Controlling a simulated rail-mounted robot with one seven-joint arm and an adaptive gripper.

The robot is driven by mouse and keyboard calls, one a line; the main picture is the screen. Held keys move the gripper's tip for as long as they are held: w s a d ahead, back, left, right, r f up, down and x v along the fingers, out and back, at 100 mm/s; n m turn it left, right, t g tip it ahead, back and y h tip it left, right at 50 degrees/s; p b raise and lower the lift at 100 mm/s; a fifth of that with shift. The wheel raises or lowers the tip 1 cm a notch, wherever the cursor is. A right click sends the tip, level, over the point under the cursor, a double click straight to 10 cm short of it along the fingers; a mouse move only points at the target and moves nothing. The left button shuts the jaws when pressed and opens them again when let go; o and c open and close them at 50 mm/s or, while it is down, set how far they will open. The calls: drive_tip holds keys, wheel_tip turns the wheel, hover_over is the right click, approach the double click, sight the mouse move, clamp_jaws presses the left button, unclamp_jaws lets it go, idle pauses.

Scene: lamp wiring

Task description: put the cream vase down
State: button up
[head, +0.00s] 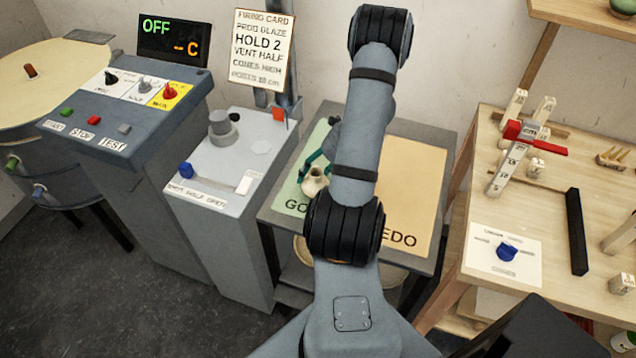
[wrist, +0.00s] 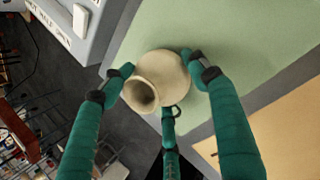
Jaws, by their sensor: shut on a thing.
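The cream vase (wrist: 160,78) is small and round with an open mouth. It lies between the green fingers of my gripper (wrist: 158,70), which press on it from both sides, with a third finger below. In the head view the vase (head: 314,182) shows over the front part of the green panel (head: 292,190) lettered "GO", partly hidden by my arm. My gripper (head: 318,168) is mostly hidden behind the arm there. I cannot tell whether the vase touches the panel.
A tan panel (head: 415,185) ending in "EDO" lies on the same grey table, right of the green one. A grey control box (head: 225,160) with a blue knob stands to the left.

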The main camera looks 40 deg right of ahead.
drive_tip(key=shift+f, duration=0.35)
drive_tip(key=shift+f, duration=0.15)
drive_tip(key=o, duration=1.5)
drive_tip(key=shift+r, duration=0.35)
drive_tip(key=p+v, duration=0.1)
drive_tip(key=v, duration=1)
drive_tip(key=shift+s+d+r+p, duration=0.2)
drive_tip(key=shift+r+p, duration=0.05)
drive_tip(key=shift+p, duration=0.1)
